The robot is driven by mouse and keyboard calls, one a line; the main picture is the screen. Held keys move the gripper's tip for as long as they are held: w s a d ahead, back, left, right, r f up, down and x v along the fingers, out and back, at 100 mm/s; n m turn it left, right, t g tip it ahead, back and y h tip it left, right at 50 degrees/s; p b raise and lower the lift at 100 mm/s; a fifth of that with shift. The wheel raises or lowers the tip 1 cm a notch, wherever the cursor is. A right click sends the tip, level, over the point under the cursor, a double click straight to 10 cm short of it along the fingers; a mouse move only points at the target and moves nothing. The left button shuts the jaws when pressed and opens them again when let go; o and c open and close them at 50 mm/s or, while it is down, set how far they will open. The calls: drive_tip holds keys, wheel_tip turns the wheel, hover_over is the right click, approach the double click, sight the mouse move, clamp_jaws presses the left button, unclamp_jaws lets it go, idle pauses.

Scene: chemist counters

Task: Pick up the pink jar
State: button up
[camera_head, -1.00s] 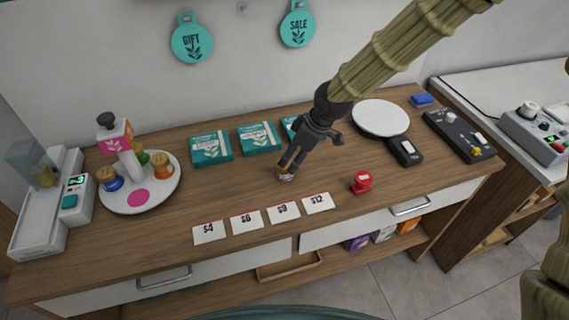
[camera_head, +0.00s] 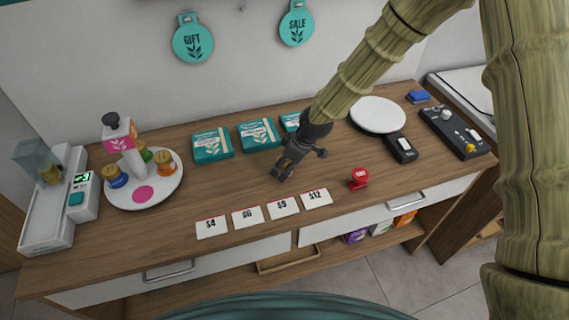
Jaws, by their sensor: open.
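I cannot make out a pink jar now. My gripper (camera_head: 282,171) is open and points down low over the middle of the counter, behind the price cards. It may hide a small item at its fingertips; I cannot tell. The round white stand (camera_head: 172,190) at the left holds a blue jar (camera_head: 117,177), an orange jar (camera_head: 166,163) and a partly hidden green jar (camera_head: 146,155). A bare pink spot (camera_head: 143,194) shows at its front.
Teal boxes (camera_head: 212,146) stand behind my gripper. Price cards (camera_head: 247,217) lie along the front. A red object (camera_head: 358,178) sits to the right, with a scale (camera_head: 378,115) and control box (camera_head: 457,132) beyond. Bare wood lies between stand and gripper.

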drive_tip(key=shift+w+a+f, duration=0.1)
drive_tip(key=shift+a+f, duration=0.05)
drive_tip(key=shift+f, duration=0.35)
drive_tip(key=c, duration=1.2)
drive_tip(key=shift+r, duration=0.15)
